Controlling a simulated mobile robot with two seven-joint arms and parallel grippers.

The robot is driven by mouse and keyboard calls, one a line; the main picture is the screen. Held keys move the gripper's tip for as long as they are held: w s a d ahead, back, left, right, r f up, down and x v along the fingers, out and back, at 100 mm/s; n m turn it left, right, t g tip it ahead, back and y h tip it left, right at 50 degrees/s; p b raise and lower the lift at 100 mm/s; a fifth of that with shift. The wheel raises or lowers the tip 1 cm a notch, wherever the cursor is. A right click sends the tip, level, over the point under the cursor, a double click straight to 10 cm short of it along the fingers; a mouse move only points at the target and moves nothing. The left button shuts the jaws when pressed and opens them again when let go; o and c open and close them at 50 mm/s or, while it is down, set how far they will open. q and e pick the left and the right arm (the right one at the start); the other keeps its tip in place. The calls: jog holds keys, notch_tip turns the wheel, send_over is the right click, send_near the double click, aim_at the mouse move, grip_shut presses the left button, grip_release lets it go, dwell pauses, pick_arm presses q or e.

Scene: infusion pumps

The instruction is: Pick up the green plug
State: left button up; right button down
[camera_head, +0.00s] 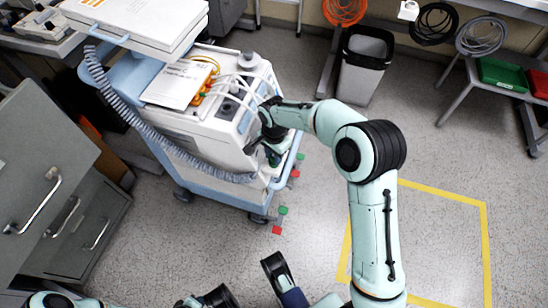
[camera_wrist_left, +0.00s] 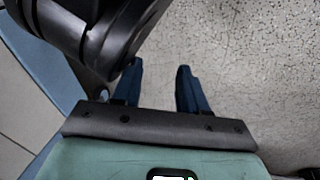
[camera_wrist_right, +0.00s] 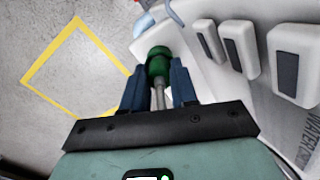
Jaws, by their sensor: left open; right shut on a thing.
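In the right wrist view, a green plug (camera_wrist_right: 158,60) with a paler stem sits between the blue fingers of my right gripper (camera_wrist_right: 155,88). The gripper is shut on it. In the head view my right gripper (camera_head: 270,150) is against the front side of the white machine (camera_head: 195,125), and the plug is mostly hidden there. I cannot tell whether the plug is still seated in something. In the left wrist view, my left gripper (camera_wrist_left: 160,80) is open and empty above the speckled floor.
The machine stands on a blue wheeled cart (camera_head: 220,190), with a grey corrugated hose on its near side. Small red and green pieces (camera_head: 283,210) show beside the cart. Grey drawers (camera_head: 75,235) stand left. A bin (camera_head: 365,60) stands behind. Floor at right, with yellow tape (camera_head: 487,245), is clear.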

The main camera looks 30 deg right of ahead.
pick_arm(q)
jog(key=w+r+t+p, duration=0.1)
jog(key=w+r+p, duration=0.1)
jog(key=w+r, duration=0.15)
pick_arm(e)
notch_tip(320, 180, up, 8)
jog(key=shift+f, duration=0.15)
pick_arm(q)
jog(key=s+d+r+g+h+p, duration=0.1)
jog(key=s+d+r+p, duration=0.2)
jog(key=s+r, duration=0.1)
jog(key=shift+s+d+m, duration=0.25)
jog(key=shift+s+m, duration=0.05)
jog(key=shift+s, duration=0.55)
pick_arm(e)
notch_tip(320, 180, up, 12)
jog(key=shift+r, duration=0.2)
